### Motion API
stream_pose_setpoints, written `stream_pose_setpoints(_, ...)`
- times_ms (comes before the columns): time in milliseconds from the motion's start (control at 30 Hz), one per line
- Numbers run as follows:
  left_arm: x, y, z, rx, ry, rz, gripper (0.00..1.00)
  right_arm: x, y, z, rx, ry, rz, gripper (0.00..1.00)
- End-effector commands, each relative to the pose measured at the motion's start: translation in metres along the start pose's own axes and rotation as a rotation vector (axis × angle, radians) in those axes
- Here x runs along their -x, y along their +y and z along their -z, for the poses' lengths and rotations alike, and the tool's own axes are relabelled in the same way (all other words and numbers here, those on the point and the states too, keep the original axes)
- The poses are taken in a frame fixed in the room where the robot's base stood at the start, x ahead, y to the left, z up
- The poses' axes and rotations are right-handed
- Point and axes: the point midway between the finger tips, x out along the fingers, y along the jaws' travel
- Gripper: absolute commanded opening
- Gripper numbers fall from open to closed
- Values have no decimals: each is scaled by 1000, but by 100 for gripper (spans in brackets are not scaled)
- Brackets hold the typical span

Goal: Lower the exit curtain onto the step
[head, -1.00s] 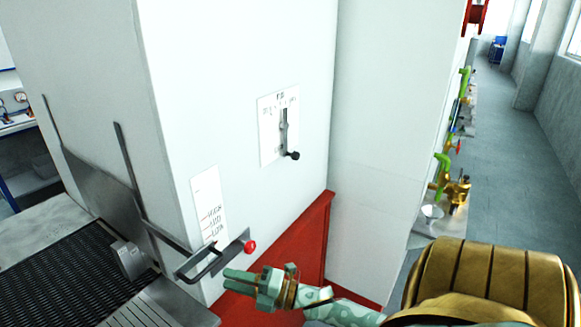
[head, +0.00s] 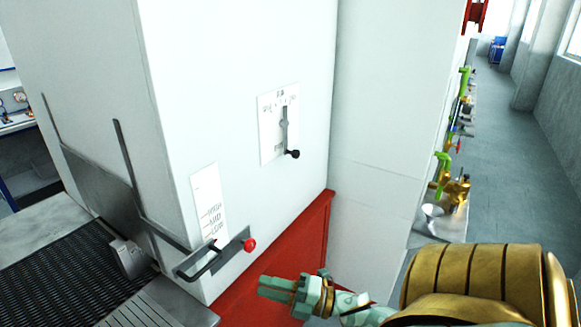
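The exit curtain (head: 100,190) is a grey metal plate across the opening at left, with its side in a dark slot of the white housing. A small grey stepped block (head: 128,258), possibly the step, stands at the belt edge below the curtain. My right gripper (head: 262,286) is right of and below the knob, apart from it and holding nothing visible; its finger gap is unclear. My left gripper is out of view.
The dark mesh belt (head: 62,272) runs out at lower left, beside a ribbed metal plate (head: 160,309). A red base (head: 275,272) skirts the white housing (head: 240,70). A second lever panel (head: 279,115) is higher up. A grey aisle lies at right.

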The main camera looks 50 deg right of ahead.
Motion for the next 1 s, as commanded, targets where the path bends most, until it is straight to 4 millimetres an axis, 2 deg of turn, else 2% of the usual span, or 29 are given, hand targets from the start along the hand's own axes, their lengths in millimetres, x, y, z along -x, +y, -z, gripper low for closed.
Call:
stream_pose_setpoints(500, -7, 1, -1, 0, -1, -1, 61, 41, 0, 0, 0, 0, 0, 33)
stream_pose_setpoints(1000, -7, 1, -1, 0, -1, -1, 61, 45, 0, 0, 1, 0, 0, 33)
